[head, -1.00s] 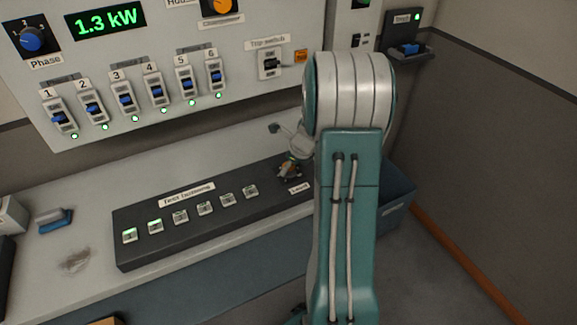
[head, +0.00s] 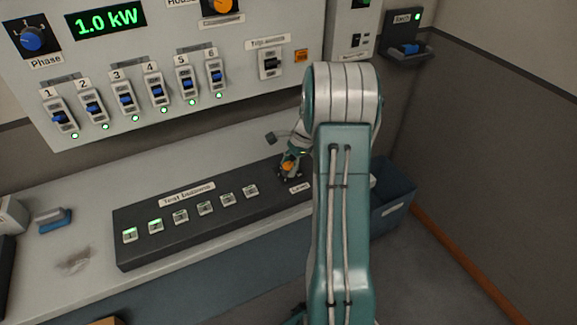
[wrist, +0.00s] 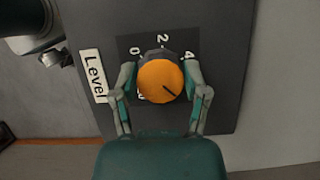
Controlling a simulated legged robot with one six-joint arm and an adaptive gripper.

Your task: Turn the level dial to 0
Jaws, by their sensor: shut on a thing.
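The level dial (wrist: 160,81) is an orange round knob with a dark base. Its short dark mark points to the lower right in the wrist view. The numbers 0, 2 and 4 show on the dark plate (wrist: 132,43) around it, with 0 at upper left and 4 at upper right; lower markings are mostly hidden. My gripper (wrist: 160,88) is shut on the dial, one finger on each side. In the head view the orange dial (head: 288,166) shows small at the right end of the console, beside my gripper (head: 289,171).
The dark console (head: 190,231) bears a row of test buttons, the two leftmost lit green. A blue bin (head: 398,195) stands at right.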

